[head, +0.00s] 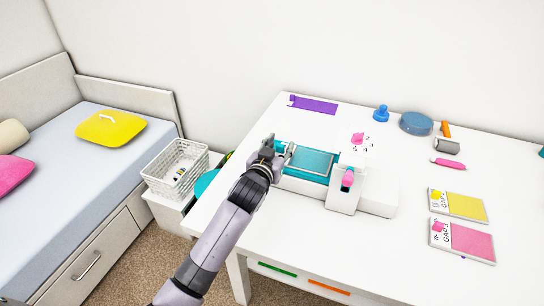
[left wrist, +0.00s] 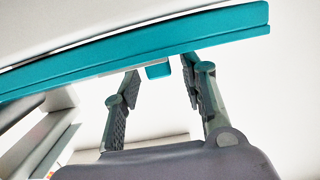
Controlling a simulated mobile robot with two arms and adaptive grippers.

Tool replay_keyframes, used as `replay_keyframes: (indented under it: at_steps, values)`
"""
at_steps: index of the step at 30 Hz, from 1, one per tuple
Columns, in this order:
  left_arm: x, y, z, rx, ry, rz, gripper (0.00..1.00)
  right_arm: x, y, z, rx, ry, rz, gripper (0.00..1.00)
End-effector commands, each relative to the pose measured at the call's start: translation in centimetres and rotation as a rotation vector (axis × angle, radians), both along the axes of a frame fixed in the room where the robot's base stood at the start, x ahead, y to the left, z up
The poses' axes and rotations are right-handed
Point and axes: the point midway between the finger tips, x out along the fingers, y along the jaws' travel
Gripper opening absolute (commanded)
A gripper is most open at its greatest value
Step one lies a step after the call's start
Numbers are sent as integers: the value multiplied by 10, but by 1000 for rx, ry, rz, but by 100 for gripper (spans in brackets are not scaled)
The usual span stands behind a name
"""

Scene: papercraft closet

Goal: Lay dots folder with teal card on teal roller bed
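A teal card in a pale-edged folder (head: 310,162) appears to lie flat on the teal roller bed (head: 281,144), left of the white roller housing; I cannot make out dots on it. My left gripper (head: 282,153) is at the bed's left end, over or beside its edge. In the left wrist view its two fingers (left wrist: 160,90) are apart, with a small teal tab (left wrist: 158,70) showing between and beyond them under the long teal edge (left wrist: 130,47). Whether they touch the tab I cannot tell. My right gripper is not in view.
The white roller machine (head: 376,195) has a pink handle (head: 348,178). Yellow (head: 459,205) and pink (head: 462,241) folders lie at the right. A white sheet with pink and dark marks (head: 360,142) lies behind the machine. A white basket (head: 176,168) stands left of the table.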

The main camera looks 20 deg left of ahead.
Motion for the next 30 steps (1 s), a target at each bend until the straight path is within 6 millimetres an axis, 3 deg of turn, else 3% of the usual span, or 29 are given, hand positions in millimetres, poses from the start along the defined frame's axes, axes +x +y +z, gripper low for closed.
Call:
replay_keyframes:
  at_steps: [9, 15, 21, 30]
  values:
    - [-65, 1, 8, -1, 2, 1, 39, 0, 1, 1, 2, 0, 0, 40]
    - [-96, 1, 14, 1, 2, 1, 39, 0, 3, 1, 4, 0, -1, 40]
    - [-108, 1, 16, 0, 1, 1, 39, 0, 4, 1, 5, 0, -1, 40]
    - [-108, 1, 16, 0, 1, 1, 39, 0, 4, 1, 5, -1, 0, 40]
